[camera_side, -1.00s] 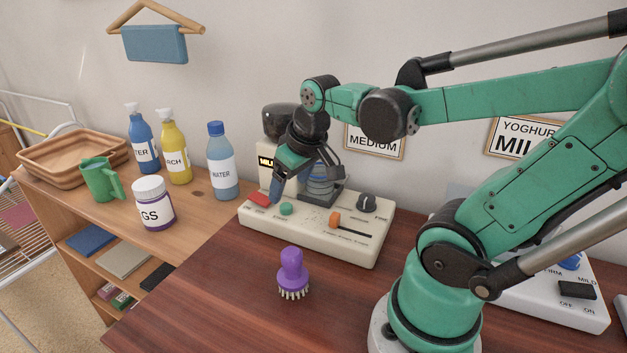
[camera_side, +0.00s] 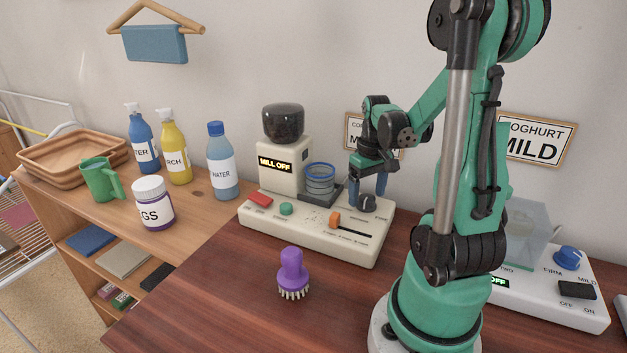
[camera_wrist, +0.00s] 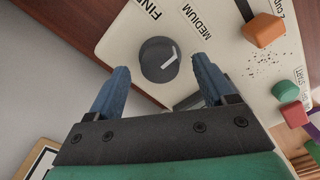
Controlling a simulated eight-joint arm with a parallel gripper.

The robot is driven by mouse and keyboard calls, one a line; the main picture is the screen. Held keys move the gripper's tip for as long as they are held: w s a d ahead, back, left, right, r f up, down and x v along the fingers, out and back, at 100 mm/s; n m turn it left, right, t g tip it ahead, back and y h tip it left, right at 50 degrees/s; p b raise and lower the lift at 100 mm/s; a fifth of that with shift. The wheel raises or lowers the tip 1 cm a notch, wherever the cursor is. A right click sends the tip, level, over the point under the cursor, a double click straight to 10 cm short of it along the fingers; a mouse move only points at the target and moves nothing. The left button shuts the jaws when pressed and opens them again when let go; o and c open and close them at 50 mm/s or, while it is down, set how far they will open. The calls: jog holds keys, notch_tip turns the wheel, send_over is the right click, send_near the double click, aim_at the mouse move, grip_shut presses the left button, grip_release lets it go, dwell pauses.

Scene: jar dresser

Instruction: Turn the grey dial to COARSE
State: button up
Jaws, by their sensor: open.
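The grey dial (camera_side: 367,204) is a dark round knob at the back right of the cream mill panel. In the wrist view the dial (camera_wrist: 158,60) carries a white pointer mark on its right half. The words FINE and MEDIUM are printed beyond it; COARSE is not readable there, and I cannot tell which word the mark meets. My gripper (camera_side: 367,193) is open above the dial, with blue fingers pointing down. In the wrist view my gripper (camera_wrist: 160,72) has one finger each side of the dial, apart from it.
An orange slider (camera_side: 335,219), green button (camera_side: 286,208) and red switch (camera_side: 259,199) share the panel. A clear blue-banded cup (camera_side: 319,178) stands close left of my gripper. A purple brush (camera_side: 292,272) stands in front on the table.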

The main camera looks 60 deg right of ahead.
jog(key=shift+f, duration=0.3)
grip_shut()
jog(key=shift+m, duration=0.3)
jog(key=m, duration=1.1)
dwell(0.3)
jog(key=shift+m, duration=0.3)
